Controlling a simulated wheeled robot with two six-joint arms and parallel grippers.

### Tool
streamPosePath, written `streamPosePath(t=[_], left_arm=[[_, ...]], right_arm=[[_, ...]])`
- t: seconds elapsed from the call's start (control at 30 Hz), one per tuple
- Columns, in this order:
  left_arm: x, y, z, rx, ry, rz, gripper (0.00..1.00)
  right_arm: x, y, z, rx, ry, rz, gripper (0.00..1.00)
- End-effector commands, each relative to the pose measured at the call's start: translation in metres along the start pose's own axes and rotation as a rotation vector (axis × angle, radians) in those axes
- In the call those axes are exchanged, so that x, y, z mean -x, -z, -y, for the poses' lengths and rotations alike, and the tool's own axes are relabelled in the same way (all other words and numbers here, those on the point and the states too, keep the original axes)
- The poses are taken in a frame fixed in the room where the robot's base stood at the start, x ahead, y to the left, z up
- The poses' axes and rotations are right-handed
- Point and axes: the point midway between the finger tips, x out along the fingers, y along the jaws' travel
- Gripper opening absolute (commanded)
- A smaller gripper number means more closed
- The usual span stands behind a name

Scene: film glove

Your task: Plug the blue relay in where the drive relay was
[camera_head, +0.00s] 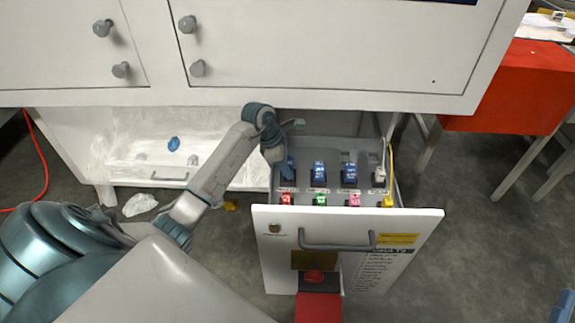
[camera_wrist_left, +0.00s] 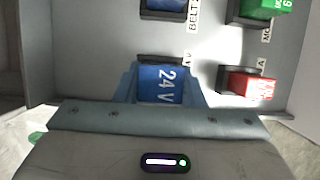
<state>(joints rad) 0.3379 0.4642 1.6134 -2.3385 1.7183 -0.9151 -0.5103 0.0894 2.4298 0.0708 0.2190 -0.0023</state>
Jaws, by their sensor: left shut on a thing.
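A blue relay marked 24 V (camera_wrist_left: 160,84) sits between the fingers of my left gripper (camera_wrist_left: 160,85). In the head view the left gripper (camera_head: 284,166) reaches down into the open drawer (camera_head: 410,215), at the left end of its back row. The held relay is over or in the socket there; the fingers hide its lower end, so I cannot tell how deep it sits. Two more blue relays, one in the middle (camera_head: 319,171) and one to its right (camera_head: 349,173), stand upright in the same row. My right gripper is out of view.
A pale relay (camera_head: 380,175) ends the back row. The front row holds a red (camera_head: 287,198), a green (camera_head: 320,199), a pink (camera_head: 354,199) and a yellow relay (camera_head: 388,201). The drawer front has a grey handle (camera_head: 337,246). White cabinet doors (camera_head: 330,45) overhang the drawer.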

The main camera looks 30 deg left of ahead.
Motion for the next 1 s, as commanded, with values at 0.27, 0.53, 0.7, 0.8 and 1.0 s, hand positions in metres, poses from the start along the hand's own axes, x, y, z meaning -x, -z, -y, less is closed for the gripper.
streamPosePath(t=[0.27, 0.53, 0.7, 0.8, 1.0], left_arm=[[-0.008, 0.003, 0.000, 0.000, 0.000, 0.000, 0.09], [-0.011, 0.004, 0.000, 0.000, 0.000, 0.000, 0.50], [-0.011, 0.004, 0.000, 0.000, 0.000, 0.000, 0.61], [-0.011, 0.004, 0.000, 0.000, 0.000, 0.000, 0.61], [0.000, 0.004, -0.001, 0.000, -0.003, -0.001, 0.61]], right_arm=[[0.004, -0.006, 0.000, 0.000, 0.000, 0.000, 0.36], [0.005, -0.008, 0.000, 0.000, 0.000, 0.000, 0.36], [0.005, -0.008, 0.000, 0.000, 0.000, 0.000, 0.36], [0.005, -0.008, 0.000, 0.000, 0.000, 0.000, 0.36], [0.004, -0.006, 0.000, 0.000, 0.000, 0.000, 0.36]])
